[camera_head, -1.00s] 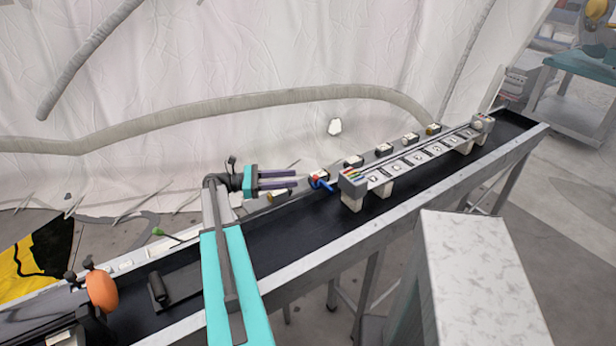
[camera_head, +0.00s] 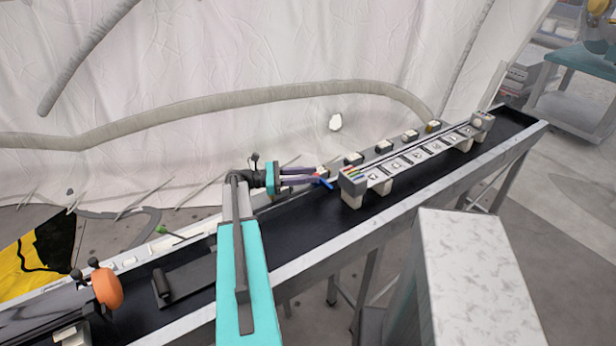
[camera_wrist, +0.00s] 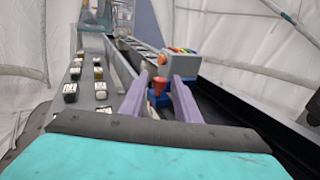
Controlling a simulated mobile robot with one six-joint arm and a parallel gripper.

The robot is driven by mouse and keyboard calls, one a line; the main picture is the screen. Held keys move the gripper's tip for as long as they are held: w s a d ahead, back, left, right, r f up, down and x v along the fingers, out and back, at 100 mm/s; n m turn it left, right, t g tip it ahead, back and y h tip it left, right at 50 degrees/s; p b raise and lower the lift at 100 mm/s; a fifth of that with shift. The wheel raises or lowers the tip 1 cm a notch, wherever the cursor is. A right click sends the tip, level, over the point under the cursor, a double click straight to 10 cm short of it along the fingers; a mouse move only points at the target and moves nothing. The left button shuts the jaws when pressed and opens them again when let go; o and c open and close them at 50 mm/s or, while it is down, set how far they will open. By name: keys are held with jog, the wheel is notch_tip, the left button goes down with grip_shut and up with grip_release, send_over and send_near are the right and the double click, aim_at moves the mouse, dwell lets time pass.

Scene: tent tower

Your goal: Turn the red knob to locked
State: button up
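The red knob (camera_wrist: 158,86) stands on a blue base (camera_wrist: 159,101) in the wrist view, between my gripper's two purple fingers. My gripper (camera_wrist: 160,84) is open, with a finger on each side of the knob and small gaps that show on both sides. In the head view my gripper (camera_head: 316,175) reaches right along the far side of the black bench, its tips at the red and blue part. The knob is mostly hidden there by the fingers, and its lock marking cannot be read.
A grey box with coloured stripes (camera_wrist: 182,64) stands just beyond the knob, at the near end of a raised rail (camera_head: 415,158). Several small black-and-white blocks (camera_wrist: 71,91) line the bench's left ledge.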

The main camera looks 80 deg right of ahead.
grip_shut()
jog(key=shift+d+m+y, duration=0.3)
jog(key=shift+m+y, duration=0.3)
jog(key=shift+y, duration=0.3)
jog(key=shift+d+m+g+y+p, duration=0.15)
jog(key=shift+m+g+y+p, duration=0.35)
jog(key=shift+m+y, duration=0.75)
jog(key=shift+n+y, duration=0.25)
jog(key=shift+o, duration=1.4)
grip_release()
jog(key=shift+w, duration=0.2)
